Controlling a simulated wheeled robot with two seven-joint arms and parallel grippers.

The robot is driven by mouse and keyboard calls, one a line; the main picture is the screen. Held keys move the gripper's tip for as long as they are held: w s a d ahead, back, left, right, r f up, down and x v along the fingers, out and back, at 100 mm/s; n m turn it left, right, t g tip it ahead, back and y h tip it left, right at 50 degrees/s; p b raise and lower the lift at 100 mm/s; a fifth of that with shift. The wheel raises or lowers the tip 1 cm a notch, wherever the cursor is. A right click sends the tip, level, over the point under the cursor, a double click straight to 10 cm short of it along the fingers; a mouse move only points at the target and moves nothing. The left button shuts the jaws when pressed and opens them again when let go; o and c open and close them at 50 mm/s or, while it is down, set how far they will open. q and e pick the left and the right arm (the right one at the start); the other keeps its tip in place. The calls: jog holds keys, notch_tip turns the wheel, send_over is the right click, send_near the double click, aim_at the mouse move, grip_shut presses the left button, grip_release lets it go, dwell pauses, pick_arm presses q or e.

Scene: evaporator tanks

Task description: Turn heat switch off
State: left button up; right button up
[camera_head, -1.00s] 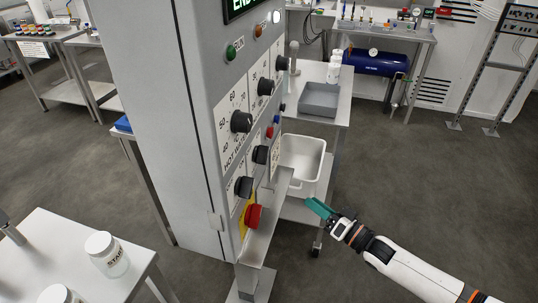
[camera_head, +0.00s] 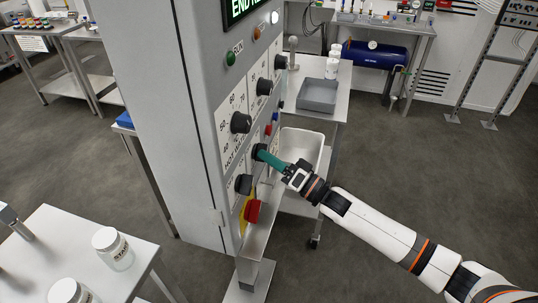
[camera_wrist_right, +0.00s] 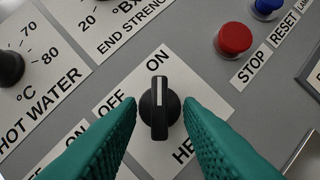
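The heat switch (camera_wrist_right: 159,118) is a black knob on a white label in the right wrist view. Its white line points up at ON; OFF is to the left. In the head view the switch (camera_head: 260,152) is on the grey control panel (camera_head: 205,110), partly hidden by my gripper. My right gripper (camera_wrist_right: 160,104) has its two teal fingers open, one on each side of the knob, with small gaps visible. It also shows in the head view (camera_head: 268,157), up at the panel. My left gripper is not in view.
A hot water dial (camera_wrist_right: 10,68) is left of the switch, and a red stop button (camera_wrist_right: 235,38) is above right. Below is a red emergency button (camera_head: 252,211) on yellow. A white bin (camera_head: 303,145) stands behind my gripper. Open floor lies to the right.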

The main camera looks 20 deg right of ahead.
jog(key=shift+w+a+r, duration=0.1)
jog(key=shift+w+a, duration=0.1)
grip_shut()
